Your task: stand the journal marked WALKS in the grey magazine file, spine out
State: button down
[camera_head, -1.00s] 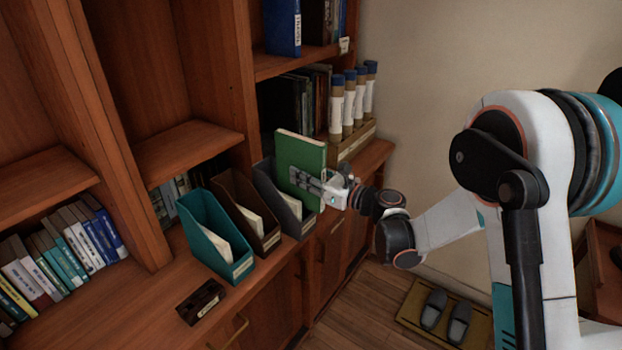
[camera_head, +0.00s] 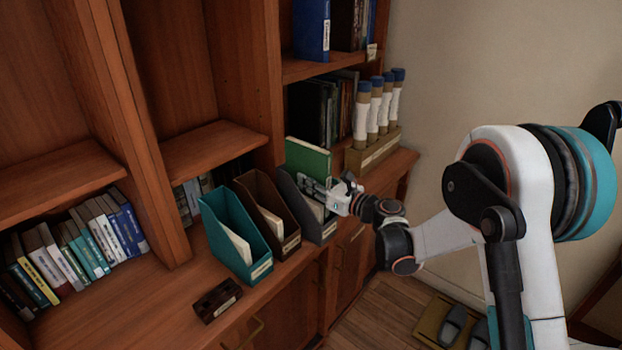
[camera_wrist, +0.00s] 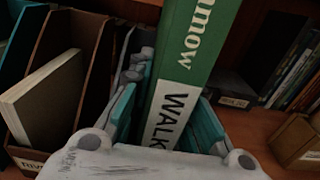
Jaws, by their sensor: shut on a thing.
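The green journal (camera_head: 308,158) is upright, held in my gripper (camera_head: 318,188). In the wrist view its green spine (camera_wrist: 193,45) faces me, with a white label reading "WALK", the end hidden. My gripper (camera_wrist: 165,118) is shut on it, with a teal finger on each side. The grey magazine file (camera_head: 321,232) stands at the right of the row of files.
A brown file (camera_head: 288,247) and a teal file (camera_head: 254,272), each holding papers, stand to the left. A tray of blue-capped tubes (camera_head: 374,150) stands to the right. A dark block (camera_head: 217,300) lies in front. A shelf overhangs behind.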

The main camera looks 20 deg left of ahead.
jog(key=shift+f, duration=0.25)
jog(key=c, duration=1.4)
grip_release()
jog(key=shift+c, duration=0.8)
jog(key=v, duration=1)
